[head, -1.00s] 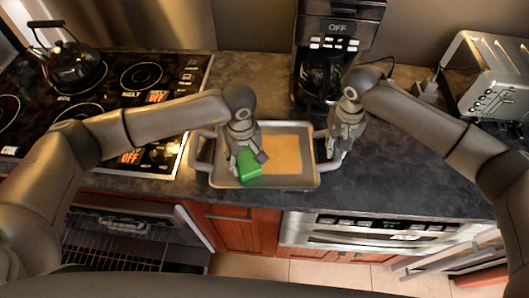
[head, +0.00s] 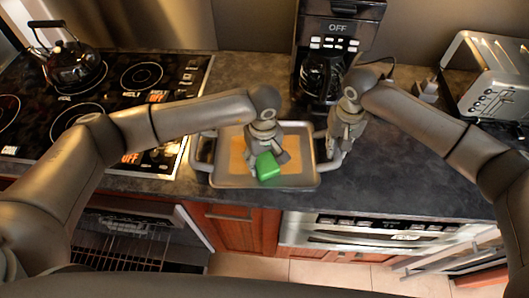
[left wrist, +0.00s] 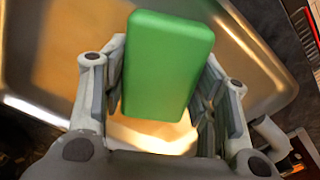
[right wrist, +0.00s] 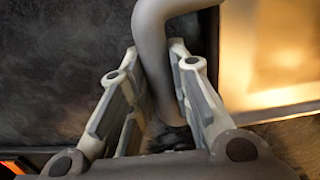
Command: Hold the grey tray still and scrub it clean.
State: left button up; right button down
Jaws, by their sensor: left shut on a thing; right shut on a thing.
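The grey tray (head: 230,181) lies on the dark counter, with a handle at each side and an orange-brown patch (head: 237,150) on its floor. My left gripper (head: 264,156) is over the middle of the tray, shut on a green sponge (head: 268,167). The sponge also shows between the fingers in the left wrist view (left wrist: 168,65). Whether its underside touches the tray floor is hidden. My right gripper (head: 335,152) is at the tray's right side, shut on the right handle, whose grey bar (right wrist: 155,60) runs between the fingers in the right wrist view.
A stove (head: 110,85) with a kettle (head: 70,65) is at the left. A coffee maker (head: 335,45) stands behind the tray, and a toaster (head: 490,90) is at the back right. The counter (head: 410,185) right of the tray is clear.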

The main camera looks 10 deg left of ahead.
aim_at(275, 160)
pick_arm(q)
jog(key=shift+d+f, duration=0.1)
jog(key=shift+d, duration=1.5)
jog(key=shift+w+d+r, duration=0.1)
jog(key=shift+w+d, duration=0.05)
jog(key=shift+d, duration=0.5)
jog(key=shift+w+d+r, duration=0.1)
jog(key=shift+d, duration=0.55)
jog(key=shift+d+f, duration=0.15)
jog(key=shift+d, duration=1)
jog(key=shift+a, duration=1.15)
jog(key=shift+s+a+f, duration=0.1)
jog(key=shift+a, duration=0.95)
jog(key=shift+d, duration=0.1)
jog(key=shift+w+d+r, duration=0.1)
jog(key=shift+d, duration=1)
jog(key=shift+w+d+r, duration=0.1)
jog(key=shift+d, duration=0.95)
jog(key=shift+s+a+f, duration=0.15)
jog(key=shift+a, duration=1.35)
jog(key=shift+s+a+f, duration=0.15)
jog(key=shift+a, duration=1.3)
jog(key=shift+s+a+r, duration=0.15)
jog(key=shift+a, duration=1.1)
jog(key=shift+s+a+r, duration=0.1)
jog(key=shift+a+r, duration=0.05)
jog(key=shift+a, duration=1.1)
